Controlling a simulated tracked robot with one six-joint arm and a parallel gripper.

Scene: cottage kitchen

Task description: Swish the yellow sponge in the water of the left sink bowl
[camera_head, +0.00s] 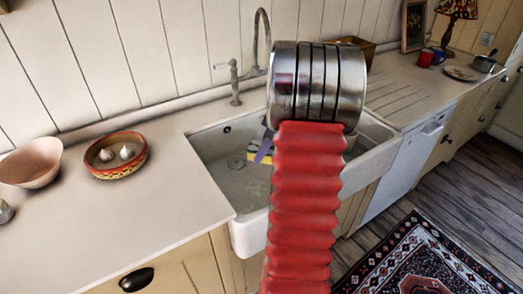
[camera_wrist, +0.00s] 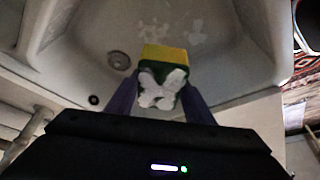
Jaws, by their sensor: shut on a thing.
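The yellow sponge (camera_wrist: 166,54) has a green side with white, foam-like patches. In the wrist view it sits between the two purple fingers of my gripper (camera_wrist: 160,90), which is shut on it. In the head view only a sliver of yellow (camera_head: 252,157) and a purple finger (camera_head: 264,150) show beside my arm, which hides the rest. The white left sink bowl (camera_head: 222,168) lies below; its drain (camera_wrist: 119,60) shows left of the sponge. Pale patches (camera_wrist: 186,28) mark the bowl. I cannot tell the water level or whether the sponge touches it.
A grey tap (camera_head: 235,85) rises behind the sink. A bowl with garlic (camera_head: 117,172) and a pinkish bowl (camera_head: 31,163) stand on the left counter. A ridged drainer (camera_head: 400,95) lies to the right. My arm hides the middle of the sink.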

